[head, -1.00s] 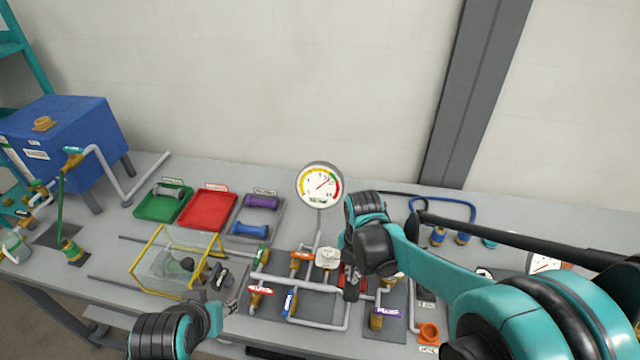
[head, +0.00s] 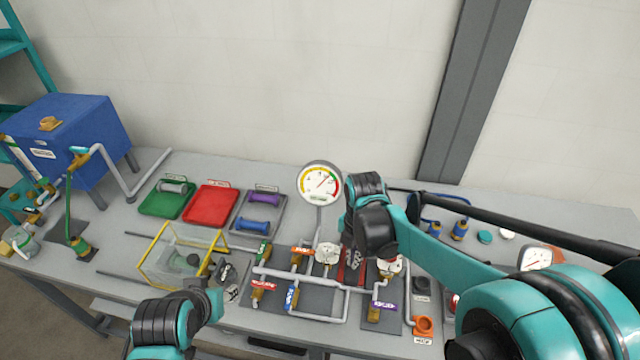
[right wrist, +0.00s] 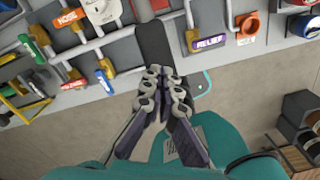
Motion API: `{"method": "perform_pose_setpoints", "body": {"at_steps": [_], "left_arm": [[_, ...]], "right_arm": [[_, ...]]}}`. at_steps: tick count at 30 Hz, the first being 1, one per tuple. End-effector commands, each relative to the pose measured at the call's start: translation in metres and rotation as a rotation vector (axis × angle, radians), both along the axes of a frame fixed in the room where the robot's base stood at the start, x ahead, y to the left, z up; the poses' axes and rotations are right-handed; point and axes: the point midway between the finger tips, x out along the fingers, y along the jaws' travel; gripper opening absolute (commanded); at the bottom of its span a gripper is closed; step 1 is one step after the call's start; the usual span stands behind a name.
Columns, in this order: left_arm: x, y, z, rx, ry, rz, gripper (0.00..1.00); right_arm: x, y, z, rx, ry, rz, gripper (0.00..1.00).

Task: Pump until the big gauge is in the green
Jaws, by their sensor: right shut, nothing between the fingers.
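The big gauge (head: 320,183) stands upright behind the pipework. Its face has a yellow arc at left, green at upper right and red at right. The needle points to the upper right; its exact place against the green is too small to read. My right gripper (right wrist: 163,73) is shut and empty, its fingertips together at the near end of a black bar (right wrist: 154,45); I cannot tell whether they touch.
Pipework with tagged valves fills the bench's front middle, including a purple RELIEF tag (head: 385,306). A yellow-framed clear box (head: 150,265) is near my left gripper. Green (head: 160,210) and red (head: 210,206) trays lie behind. A smaller gauge (head: 537,258) is at right.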

Motion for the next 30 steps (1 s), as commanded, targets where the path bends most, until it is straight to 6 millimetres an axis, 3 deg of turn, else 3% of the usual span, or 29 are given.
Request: {"method": "perform_pose_setpoints", "body": {"at_steps": [8, 25, 30], "left_arm": [[0.000, 0.000, -0.003, 0.000, 0.000, 0.000, 0.40], [0.000, 0.000, -0.043, 0.000, 0.000, 0.000, 0.40], [0.000, 0.000, -0.038, 0.000, 0.000, 0.000, 0.40]], "right_arm": [[0.000, 0.000, -0.004, 0.000, 0.000, 0.000, 0.00], [0.000, 0.000, -0.052, -0.001, -0.001, 0.000, 0.00], [0.000, 0.000, -0.047, -0.001, -0.001, 0.000, 0.00]]}}
